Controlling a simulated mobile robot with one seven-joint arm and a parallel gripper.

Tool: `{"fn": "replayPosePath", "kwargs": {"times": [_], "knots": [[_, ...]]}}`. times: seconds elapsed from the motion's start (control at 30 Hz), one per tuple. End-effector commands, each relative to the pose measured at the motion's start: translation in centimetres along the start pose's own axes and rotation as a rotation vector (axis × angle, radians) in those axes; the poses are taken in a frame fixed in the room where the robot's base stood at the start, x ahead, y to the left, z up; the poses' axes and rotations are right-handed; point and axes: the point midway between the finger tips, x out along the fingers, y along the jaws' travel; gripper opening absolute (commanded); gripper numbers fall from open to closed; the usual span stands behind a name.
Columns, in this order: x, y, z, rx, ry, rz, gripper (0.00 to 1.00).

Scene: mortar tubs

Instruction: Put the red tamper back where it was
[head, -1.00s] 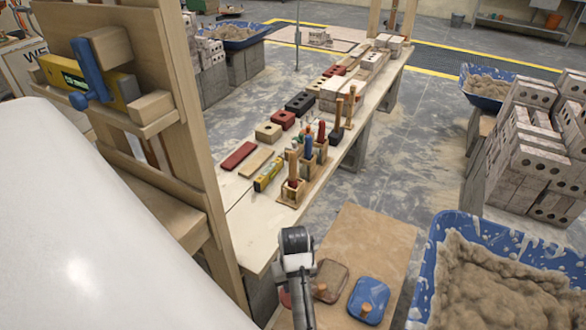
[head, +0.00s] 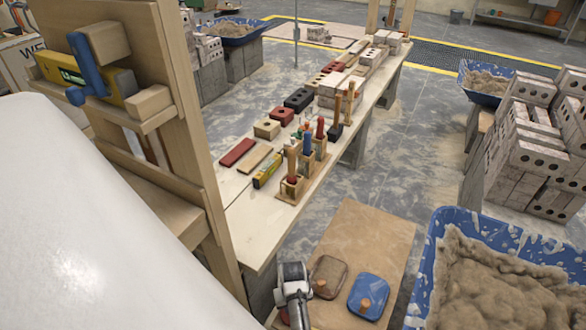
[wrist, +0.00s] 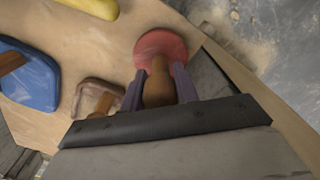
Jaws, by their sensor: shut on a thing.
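The red tamper has a round red disc (wrist: 162,46) and a wooden handle (wrist: 158,84). My gripper (wrist: 159,87) is shut on that handle, with a dark finger on each side of it in the wrist view. In the head view my gripper (head: 293,296) is at the bottom, over the left edge of a tan board (head: 352,232). Only a sliver of the red tamper (head: 284,316) shows there, beside the gripper. I cannot tell whether the disc touches the board.
A brown wooden-handled tool (head: 327,270) and a blue one (head: 369,294) lie on the board, right of my gripper. A long bench (head: 240,222) behind holds bricks and tools in wooden holders. A blue mortar tub (head: 437,248) stands at right. The board's far part is clear.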

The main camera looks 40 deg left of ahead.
Motion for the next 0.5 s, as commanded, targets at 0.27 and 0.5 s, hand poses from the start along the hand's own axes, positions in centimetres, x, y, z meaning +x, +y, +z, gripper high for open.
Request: {"fn": "replayPosePath", "kwargs": {"times": [0.27,0.5], "knots": [[0.11,0.02,-0.07,0.0,0.002,0.0,0.12],[0.2,0.01,-0.04,0.0,0.001,0.0,0.52]]}}
